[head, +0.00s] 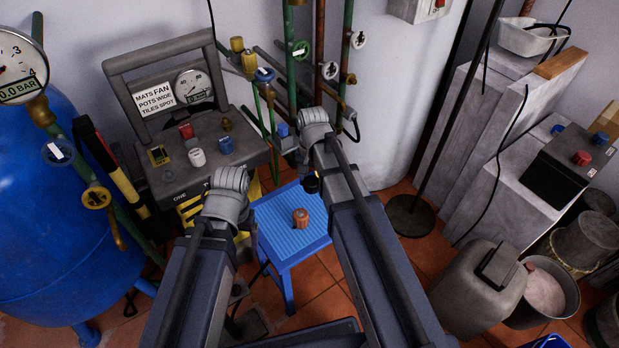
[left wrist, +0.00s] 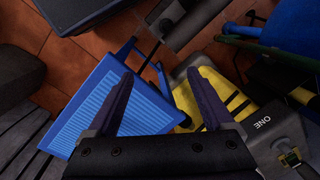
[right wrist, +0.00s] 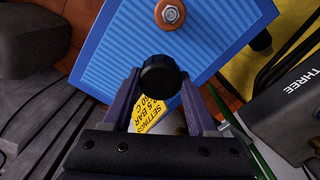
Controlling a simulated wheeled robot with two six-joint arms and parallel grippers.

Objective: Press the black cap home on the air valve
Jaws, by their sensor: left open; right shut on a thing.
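The black cap (right wrist: 160,70) is round and sits between the fingertips of my right gripper (right wrist: 160,84), which is shut on it. In the right wrist view it is above the blue stool (right wrist: 105,55), apart from it. My left gripper (left wrist: 162,78) is open and empty, with the blue stool and a yellow-and-black item below. In the head view both arms reach forward, and their fingers are mostly hidden.
Vertical pipes with valves (head: 301,50) stand behind. A blue tank (head: 60,220) is at left. A grey canister (head: 480,290) and a pale cabinet (head: 490,130) are at right.

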